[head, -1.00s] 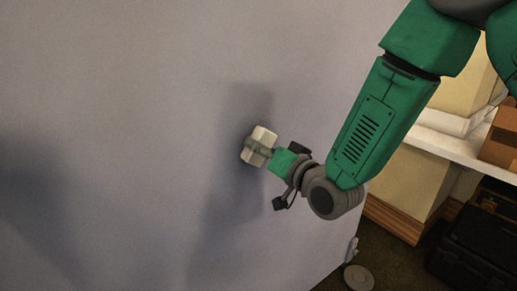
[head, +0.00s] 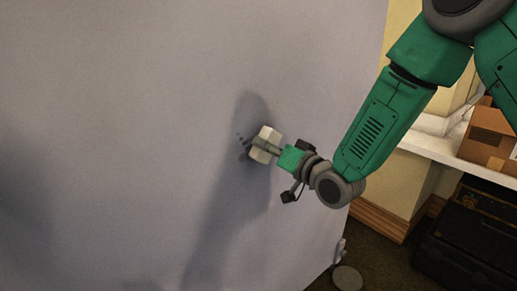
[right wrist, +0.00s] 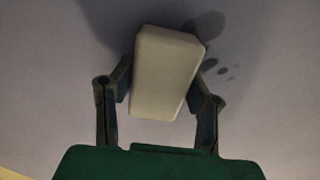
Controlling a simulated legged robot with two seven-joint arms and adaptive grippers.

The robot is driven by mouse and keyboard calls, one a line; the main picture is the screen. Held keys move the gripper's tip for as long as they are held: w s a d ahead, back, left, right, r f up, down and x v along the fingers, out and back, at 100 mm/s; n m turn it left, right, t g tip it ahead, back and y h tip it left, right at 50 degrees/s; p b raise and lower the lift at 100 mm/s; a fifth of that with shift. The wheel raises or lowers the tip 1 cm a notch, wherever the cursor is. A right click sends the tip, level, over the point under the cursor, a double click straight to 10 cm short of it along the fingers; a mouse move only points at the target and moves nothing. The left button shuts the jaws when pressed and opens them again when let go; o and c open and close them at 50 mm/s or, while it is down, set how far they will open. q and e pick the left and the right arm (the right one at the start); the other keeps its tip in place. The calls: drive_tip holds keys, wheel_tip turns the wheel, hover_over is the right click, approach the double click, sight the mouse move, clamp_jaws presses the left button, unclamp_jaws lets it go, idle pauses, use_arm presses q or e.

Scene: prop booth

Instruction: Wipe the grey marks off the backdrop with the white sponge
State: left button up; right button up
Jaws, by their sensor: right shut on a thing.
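The white sponge (head: 266,144) is a pale block held in my right gripper (head: 262,146), in front of the backdrop (head: 130,120). In the right wrist view the sponge (right wrist: 165,72) sits tilted between the two fingers, which are shut on it. Small grey marks (head: 242,140) show on the backdrop just left of the sponge. In the right wrist view several dark spots (right wrist: 222,71) lie right of the sponge. The sponge may hide more marks. I cannot tell whether it touches the backdrop. My left gripper is not in view.
My arm's dark shadow falls on the backdrop around and below the sponge. Right of the backdrop's edge are a white shelf (head: 440,146) with a cardboard box (head: 488,138), a black case (head: 470,240) and a grey disc (head: 347,278) on the floor.

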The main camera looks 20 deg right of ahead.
sight(247, 148)
drive_tip(key=shift+d+f, duration=0.1)
drive_tip(key=shift+d, duration=0.15)
drive_tip(key=a, duration=0.2)
drive_tip(key=s+a, duration=0.1)
drive_tip(key=a, duration=0.1)
drive_tip(key=shift+s+a, duration=0.1)
drive_tip(key=shift+s+a, duration=0.1)
drive_tip(key=shift+a, duration=0.05)
